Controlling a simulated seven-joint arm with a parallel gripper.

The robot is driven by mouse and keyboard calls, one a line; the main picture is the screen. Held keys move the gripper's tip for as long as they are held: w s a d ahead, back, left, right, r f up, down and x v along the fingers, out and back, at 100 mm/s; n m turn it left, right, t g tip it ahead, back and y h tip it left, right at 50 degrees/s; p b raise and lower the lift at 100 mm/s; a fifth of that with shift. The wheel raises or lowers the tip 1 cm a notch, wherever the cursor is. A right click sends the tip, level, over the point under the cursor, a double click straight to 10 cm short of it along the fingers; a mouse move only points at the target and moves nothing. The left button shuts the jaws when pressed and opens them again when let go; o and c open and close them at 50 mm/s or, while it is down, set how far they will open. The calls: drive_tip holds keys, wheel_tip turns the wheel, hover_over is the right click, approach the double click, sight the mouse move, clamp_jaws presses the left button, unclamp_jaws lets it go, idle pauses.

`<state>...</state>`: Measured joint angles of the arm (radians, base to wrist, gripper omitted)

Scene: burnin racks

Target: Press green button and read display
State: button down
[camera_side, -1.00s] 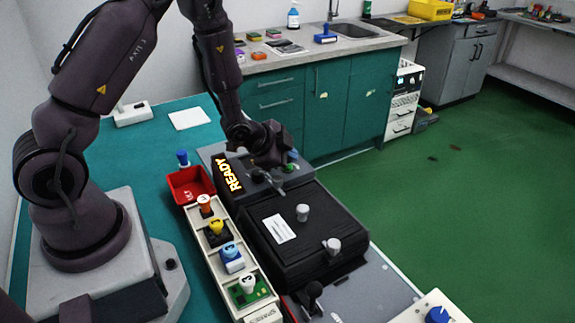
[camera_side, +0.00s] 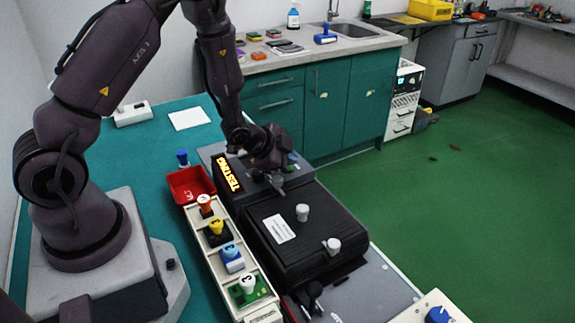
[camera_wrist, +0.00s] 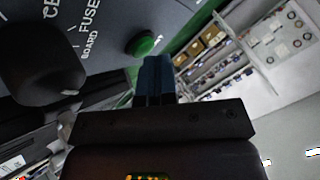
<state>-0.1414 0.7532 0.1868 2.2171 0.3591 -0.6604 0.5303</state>
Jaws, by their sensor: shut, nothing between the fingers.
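The display (camera_side: 228,173) on the grey unit shows "TESTING" in yellow letters in the side view. The green button (camera_wrist: 145,43) shows in the wrist view as a round dome on the dark panel. My gripper (camera_side: 277,184) is over the grey unit, right of the display, and it mostly hides the button in the side view. In the wrist view my gripper's blue fingers (camera_wrist: 155,62) are shut and empty. Their tips look very close to the button's edge; I cannot tell whether they touch.
A black knob (camera_wrist: 40,72) stands left of the button in the wrist view. A black lidded box (camera_side: 300,240) with two pale knobs is in front of the unit. A tray with several numbered blocks (camera_side: 265,315) and a red bin (camera_side: 178,190) are at its left.

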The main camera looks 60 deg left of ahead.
drive_tip(key=shift+r, duration=0.75)
drive_tip(key=shift+r, duration=2.55)
